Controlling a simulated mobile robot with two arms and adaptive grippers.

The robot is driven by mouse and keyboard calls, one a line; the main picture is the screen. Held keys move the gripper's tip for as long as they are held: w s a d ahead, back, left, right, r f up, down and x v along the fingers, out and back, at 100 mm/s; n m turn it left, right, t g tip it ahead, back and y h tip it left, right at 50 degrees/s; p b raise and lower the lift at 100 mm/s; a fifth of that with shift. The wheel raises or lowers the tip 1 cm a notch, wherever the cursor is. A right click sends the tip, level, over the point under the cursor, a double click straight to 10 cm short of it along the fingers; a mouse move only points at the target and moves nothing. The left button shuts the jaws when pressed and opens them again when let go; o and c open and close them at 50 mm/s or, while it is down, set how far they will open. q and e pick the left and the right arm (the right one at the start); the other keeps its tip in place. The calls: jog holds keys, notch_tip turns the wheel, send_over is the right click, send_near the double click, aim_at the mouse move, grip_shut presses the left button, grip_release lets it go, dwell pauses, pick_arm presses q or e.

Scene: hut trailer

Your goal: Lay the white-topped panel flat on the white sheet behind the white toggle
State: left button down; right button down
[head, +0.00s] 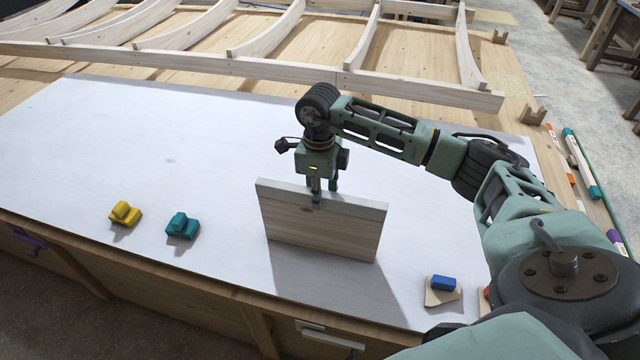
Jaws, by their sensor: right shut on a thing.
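The panel (318,228) has a pale wood face and a white top edge. It is upright on edge over the white sheet (170,160), right of the picture's middle. My right gripper (317,198) comes down from above and is shut on the panel's top edge. The panel's lower edge is at or very close to the sheet; I cannot tell if it touches. A shadow spreads from it toward the front. I cannot make out a white toggle; the panel and my arm hide parts of the sheet. My left gripper is out of view.
A yellow toggle (125,213) and a teal toggle (183,226) sit front left on the sheet. A blue block on a pale wooden base (442,284) is front right. A ribbed wooden frame (270,68) lies behind. The sheet's left and back areas are clear.

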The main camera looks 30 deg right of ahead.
jog(key=c, duration=1.5)
grip_release()
jog(key=shift+s+a, duration=0.1)
jog(key=shift+c, duration=0.2)
jog(key=shift+r, duration=0.1)
notch_tip(320, 180, up, 12)
jog(key=b, duration=0.2)
